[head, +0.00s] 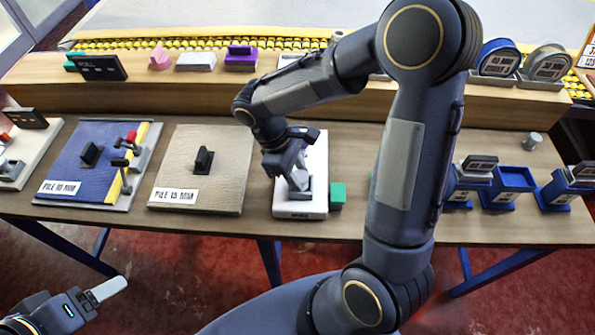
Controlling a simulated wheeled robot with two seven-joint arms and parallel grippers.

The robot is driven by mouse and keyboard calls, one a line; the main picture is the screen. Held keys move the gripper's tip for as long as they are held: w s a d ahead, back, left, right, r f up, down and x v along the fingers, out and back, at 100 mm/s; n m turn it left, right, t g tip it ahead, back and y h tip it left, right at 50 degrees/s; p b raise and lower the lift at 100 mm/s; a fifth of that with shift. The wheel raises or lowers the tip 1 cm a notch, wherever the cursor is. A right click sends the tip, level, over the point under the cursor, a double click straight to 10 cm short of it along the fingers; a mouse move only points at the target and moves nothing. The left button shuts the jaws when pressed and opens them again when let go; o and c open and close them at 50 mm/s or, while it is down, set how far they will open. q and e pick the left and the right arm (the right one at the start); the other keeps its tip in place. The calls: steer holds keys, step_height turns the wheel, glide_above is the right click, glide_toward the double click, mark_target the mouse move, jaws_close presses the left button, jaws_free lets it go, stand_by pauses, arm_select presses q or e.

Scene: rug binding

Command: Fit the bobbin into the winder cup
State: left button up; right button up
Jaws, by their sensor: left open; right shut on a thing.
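My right gripper (297,172) reaches down over a white base plate (300,206) in the middle of the table. It is shut on a small grey thing (301,190) low over or on the plate. The jaws hide much of this thing, and I cannot tell whether it is the bobbin. I cannot make out the winder cup for sure. A small grey metal cylinder (533,140) stands alone at the table's right. My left gripper (112,291) is open at the lower left, away from the table, with no thing visible in it.
A green block (337,195) stands just right of the white plate. Blue bins (513,180) stand at the right. My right arm hides part of the table.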

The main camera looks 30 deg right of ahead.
steer(key=shift+f, duration=0.2)
steer(key=o, duration=0.9)
steer(key=shift+o, duration=0.2)
steer(key=shift+r, duration=0.1)
steer(key=shift+r, duration=0.35)
steer(key=v, duration=1.2)
steer(key=s+d+m+t+y, duration=0.3)
steer(key=s+m+t+y, duration=0.4)
steer(key=s, duration=0.9)
steer(key=shift+m+t+p, duration=0.4)
steer(key=shift+m+t, duration=0.6)
steer(key=shift+m, duration=0.7)
